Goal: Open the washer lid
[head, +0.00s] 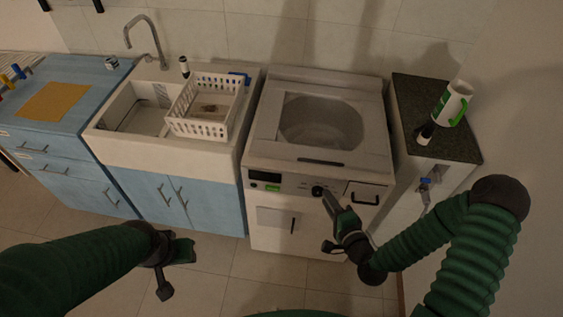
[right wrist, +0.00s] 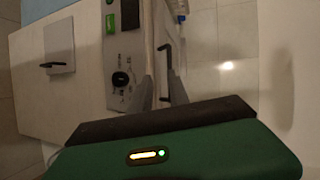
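The washer (head: 258,147) is a white top-loader in the middle of the head view. Its lid (head: 375,138) lies flat and looks shut, with a dark see-through window over the drum. A dark handle slot (head: 322,161) is at the lid's front edge. My right gripper (head: 328,219) is open and empty in front of the control panel, below the lid edge. In the right wrist view, its fingers (right wrist: 163,85) are apart, near the black knob (right wrist: 121,79) and a black handle (right wrist: 166,60). My left gripper (head: 172,268) is open and empty above the floor, away from the washer.
A sink (head: 128,112) with a white basket (head: 205,105) stands left of the washer. The floor in front is clear.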

